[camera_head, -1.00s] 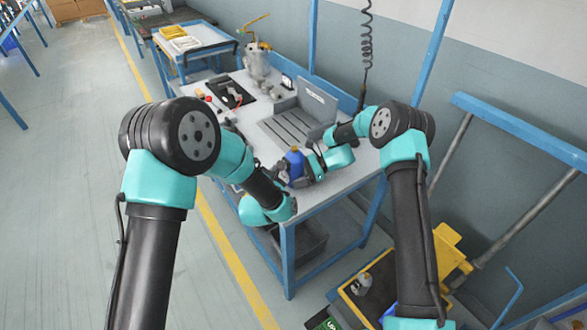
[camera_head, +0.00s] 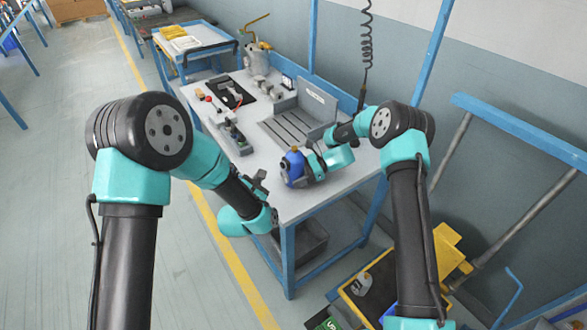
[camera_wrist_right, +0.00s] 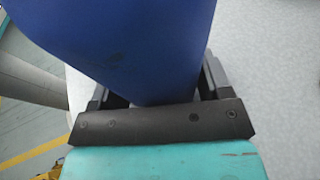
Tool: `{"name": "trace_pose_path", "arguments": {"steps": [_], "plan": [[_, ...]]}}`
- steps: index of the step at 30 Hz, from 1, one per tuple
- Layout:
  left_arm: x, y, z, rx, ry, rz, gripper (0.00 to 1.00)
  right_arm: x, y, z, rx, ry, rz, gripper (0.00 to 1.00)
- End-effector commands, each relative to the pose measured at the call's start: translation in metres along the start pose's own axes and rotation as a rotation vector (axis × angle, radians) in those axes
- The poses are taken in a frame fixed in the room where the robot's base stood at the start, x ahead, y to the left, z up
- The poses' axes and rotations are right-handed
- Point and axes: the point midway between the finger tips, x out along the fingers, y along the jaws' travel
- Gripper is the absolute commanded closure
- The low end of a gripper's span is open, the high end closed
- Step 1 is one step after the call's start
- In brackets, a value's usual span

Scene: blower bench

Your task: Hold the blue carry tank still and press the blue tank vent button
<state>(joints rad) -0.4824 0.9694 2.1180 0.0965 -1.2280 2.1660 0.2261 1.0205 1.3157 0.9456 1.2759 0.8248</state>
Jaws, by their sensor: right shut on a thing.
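The blue carry tank (camera_head: 290,172) stands at the front end of the bench, with a small yellow part on top. My right gripper (camera_head: 305,172) is shut on the tank from the right. In the right wrist view the tank (camera_wrist_right: 140,45) fills the space between the two dark fingers (camera_wrist_right: 155,95). My left gripper (camera_head: 258,182) is to the left of the tank, near the bench's left edge, apart from it. Its fingers are too small to tell open from shut. I cannot make out the vent button.
The bench top (camera_head: 320,205) is bare in front of the tank. A grey slotted fixture (camera_head: 290,130) stands behind it. A small dark rack (camera_head: 235,137) lies to the left, and a black tray (camera_head: 232,92) farther back. A coiled cord (camera_head: 366,40) hangs behind.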

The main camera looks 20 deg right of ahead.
Motion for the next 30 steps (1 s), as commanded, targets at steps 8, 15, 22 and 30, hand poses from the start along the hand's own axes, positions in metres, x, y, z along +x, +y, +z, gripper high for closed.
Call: {"name": "trace_pose_path", "arguments": {"steps": [8, 15, 22, 30], "plan": [[0.000, 0.000, 0.000, 0.000, 0.000, 0.000, 1.00, 0.000, 0.000, 0.000, 0.001, 0.000, 0.001, 0.17], [0.000, 0.000, 0.000, 0.000, 0.001, 0.000, 1.00, 0.000, 0.000, 0.000, 0.000, 0.000, 0.000, 0.00], [0.000, 0.000, 0.000, 0.000, 0.001, 0.000, 1.00, -0.002, 0.000, 0.000, 0.000, 0.000, 0.000, 0.00], [0.000, 0.000, 0.000, 0.000, 0.001, 0.000, 1.00, -0.028, -0.001, 0.000, -0.001, 0.000, -0.003, 0.00]]}}
